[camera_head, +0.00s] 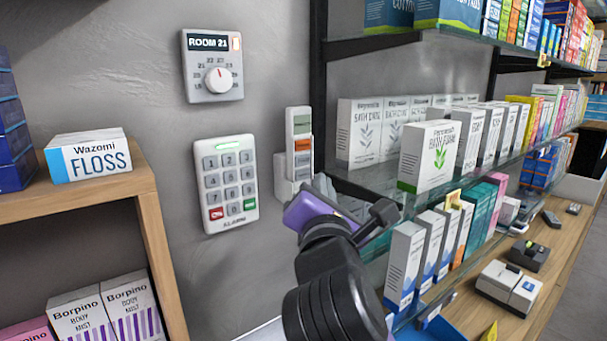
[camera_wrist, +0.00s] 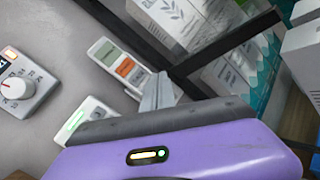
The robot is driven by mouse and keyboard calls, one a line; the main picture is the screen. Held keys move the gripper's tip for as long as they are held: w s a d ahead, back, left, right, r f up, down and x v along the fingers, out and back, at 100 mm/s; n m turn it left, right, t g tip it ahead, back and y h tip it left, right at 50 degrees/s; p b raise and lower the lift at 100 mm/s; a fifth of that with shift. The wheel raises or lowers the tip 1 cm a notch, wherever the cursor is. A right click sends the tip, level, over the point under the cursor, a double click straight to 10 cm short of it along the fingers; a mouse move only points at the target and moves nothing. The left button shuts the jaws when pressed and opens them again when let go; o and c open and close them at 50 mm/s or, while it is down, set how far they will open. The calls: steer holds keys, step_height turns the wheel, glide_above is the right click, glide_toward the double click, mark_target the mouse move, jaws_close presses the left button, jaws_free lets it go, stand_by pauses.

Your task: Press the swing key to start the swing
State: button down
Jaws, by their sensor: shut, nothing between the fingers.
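A slim white remote (camera_head: 299,123) stands in a holder (camera_head: 282,184) on the grey wall. It has a pale green display or key at the top, an orange key (camera_head: 303,145) below and a grey key under that; no label is legible, so I cannot tell which is the swing key. The remote also shows in the wrist view (camera_wrist: 92,48), with its orange key (camera_wrist: 125,67). My purple gripper (camera_head: 322,184) is shut and empty, just right of the remote's lower end. In the wrist view its fingertips (camera_wrist: 157,90) lie beside the grey key; contact cannot be told.
A keypad (camera_head: 225,184) with a lit green bar and a ROOM 21 dial panel (camera_head: 213,65) are on the wall to the left. A glass shelf of white boxes (camera_head: 428,155) is close on the right. A wooden shelf (camera_head: 80,195) stands left.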

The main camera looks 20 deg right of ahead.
steer(key=s, duration=0.1)
steer(key=s+d, duration=0.1)
steer(key=s, duration=0.1)
steer(key=shift+s, duration=0.1)
stand_by(0.8)
